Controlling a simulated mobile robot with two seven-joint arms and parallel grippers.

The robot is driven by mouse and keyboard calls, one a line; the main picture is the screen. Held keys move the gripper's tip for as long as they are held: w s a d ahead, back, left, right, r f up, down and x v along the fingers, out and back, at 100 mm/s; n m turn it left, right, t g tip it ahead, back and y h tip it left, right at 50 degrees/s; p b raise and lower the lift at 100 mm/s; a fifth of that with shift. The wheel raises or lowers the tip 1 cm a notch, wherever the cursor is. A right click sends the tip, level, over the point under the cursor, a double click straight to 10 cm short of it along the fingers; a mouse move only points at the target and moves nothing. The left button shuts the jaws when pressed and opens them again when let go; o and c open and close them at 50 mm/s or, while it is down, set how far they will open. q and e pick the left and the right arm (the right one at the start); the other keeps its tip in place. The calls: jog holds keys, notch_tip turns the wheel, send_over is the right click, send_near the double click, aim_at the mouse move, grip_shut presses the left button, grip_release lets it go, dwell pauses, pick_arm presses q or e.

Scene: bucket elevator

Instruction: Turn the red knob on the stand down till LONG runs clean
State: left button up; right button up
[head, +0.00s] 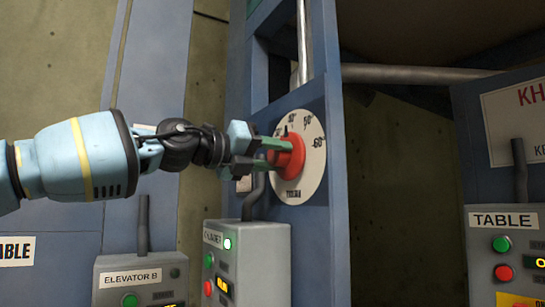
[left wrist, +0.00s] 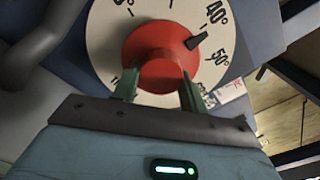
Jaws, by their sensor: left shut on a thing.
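The red knob (head: 292,160) sits on a round cream dial (head: 316,165) on the side of the blue stand. The dial has degree marks, with 40°, 50° and 60° legible. In the left wrist view the red knob (left wrist: 165,52) fills the upper middle, and its black pointer (left wrist: 198,41) is near the 40° mark, on the side towards 50°. My left gripper (head: 277,153) reaches in from the left and is shut on the knob. Its green fingers (left wrist: 157,92) hold opposite sides of it. The part marked LONG cannot be made out. My right gripper is not in view.
A grey control box (head: 268,255) with lit green lamp stands right below the dial. The ELEVATOR B box (head: 118,289) is at lower left, and the TABLE box (head: 512,240) at right. A blue post (head: 335,230) stands beside the dial. A dark gap lies right of it.

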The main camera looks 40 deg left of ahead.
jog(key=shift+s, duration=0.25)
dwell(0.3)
pick_arm(q)
jog(key=o, duration=0.7)
jog(key=shift+o, duration=1.3)
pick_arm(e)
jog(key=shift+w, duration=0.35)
pick_arm(q)
jog(key=shift+s, duration=0.1)
jog(key=b+v, duration=0.1)
jog(key=v, duration=0.6)
jog(key=shift+s, duration=0.3)
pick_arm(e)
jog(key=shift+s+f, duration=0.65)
